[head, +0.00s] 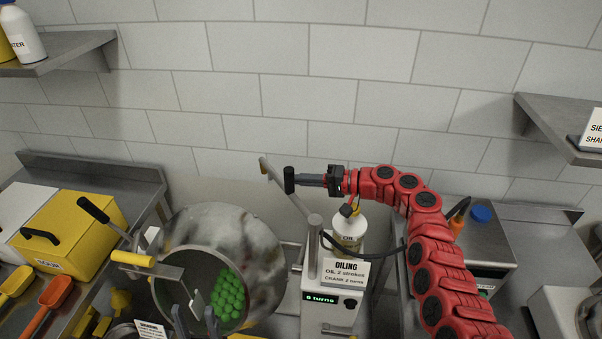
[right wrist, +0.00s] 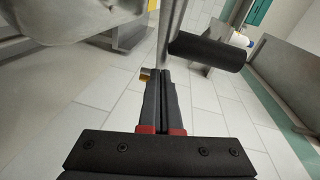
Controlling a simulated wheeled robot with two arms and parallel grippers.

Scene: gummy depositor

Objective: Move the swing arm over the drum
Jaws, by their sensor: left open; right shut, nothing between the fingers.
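The drum (head: 262,255) is a round steel vessel at centre left, its mouth facing me, with green gummies (head: 228,295) inside. The swing arm (head: 290,195) is a metal bar on an upright post right of the drum, slanting up and back to the left. Its black handle (head: 289,181) stands upright; a black grip also shows in the right wrist view (right wrist: 207,51). My right gripper (head: 308,180) is shut and empty, its fingertips beside the handle; contact is unclear. My left gripper (head: 195,319) is open at the bottom edge, in front of the drum mouth.
An oil bottle (head: 349,230) stands behind the OILING sign (head: 343,272), above a display reading "6 turns" (head: 322,299). A yellow box (head: 70,232) and scoops (head: 55,292) lie at left. A wall shelf (head: 560,125) juts out at right.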

